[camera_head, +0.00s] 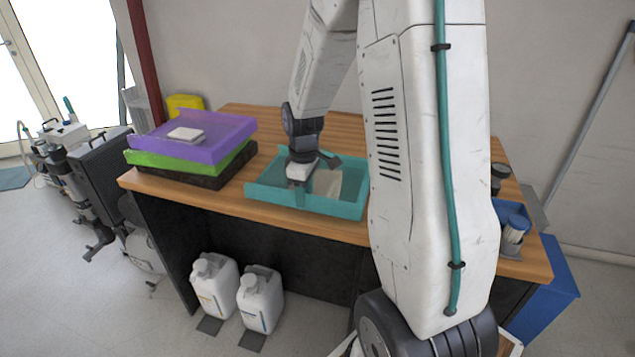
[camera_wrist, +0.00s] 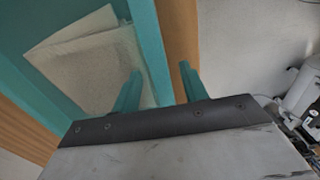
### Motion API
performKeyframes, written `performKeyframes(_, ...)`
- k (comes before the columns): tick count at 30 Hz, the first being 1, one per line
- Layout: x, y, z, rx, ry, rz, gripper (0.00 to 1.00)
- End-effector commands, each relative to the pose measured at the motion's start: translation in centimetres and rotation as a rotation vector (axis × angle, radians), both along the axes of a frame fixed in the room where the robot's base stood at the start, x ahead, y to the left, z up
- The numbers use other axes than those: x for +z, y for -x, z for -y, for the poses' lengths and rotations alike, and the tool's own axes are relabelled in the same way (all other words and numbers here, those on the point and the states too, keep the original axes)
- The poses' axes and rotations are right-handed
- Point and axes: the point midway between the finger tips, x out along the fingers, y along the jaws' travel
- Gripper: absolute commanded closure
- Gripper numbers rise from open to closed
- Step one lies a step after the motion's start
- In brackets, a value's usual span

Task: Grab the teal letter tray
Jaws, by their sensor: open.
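The teal letter tray (camera_head: 330,208) sits on the wooden desk, left of my upper arm in the head view. Beige papers (camera_head: 328,183) lie in it and also show in the wrist view (camera_wrist: 75,55). My gripper (camera_head: 300,186) is over the tray's front part, pointing down. In the wrist view, the fingers of my gripper (camera_wrist: 160,80) are apart, with the tray's wall (camera_wrist: 150,45) running between them. One finger is on the paper side, the other over the bare wood strip. I cannot tell whether either finger touches the wall. My arm hides the tray's right end.
A stack of purple (camera_head: 215,128), green (camera_head: 150,160) and dark trays stands left on the desk (camera_head: 350,125), with a white block on top. A blue holder (camera_head: 512,215) is at the right end. White jugs (camera_head: 260,300) stand on the floor below the front edge.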

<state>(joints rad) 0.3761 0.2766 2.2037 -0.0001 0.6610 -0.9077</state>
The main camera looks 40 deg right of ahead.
Motion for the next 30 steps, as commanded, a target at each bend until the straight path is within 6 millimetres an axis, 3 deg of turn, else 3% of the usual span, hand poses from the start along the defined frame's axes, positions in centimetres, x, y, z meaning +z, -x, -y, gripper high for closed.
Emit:
performKeyframes(2,0.0,0.0,0.0,0.0,0.0,0.0,0.62)
performKeyframes(6,0.0,0.0,0.0,0.0,0.0,0.0,1.0)
performKeyframes(17,0.5,-0.1,0.0,0.0,0.001,0.002,1.0)
performKeyframes(30,8.4,-0.1,0.1,0.0,0.002,0.005,1.0)
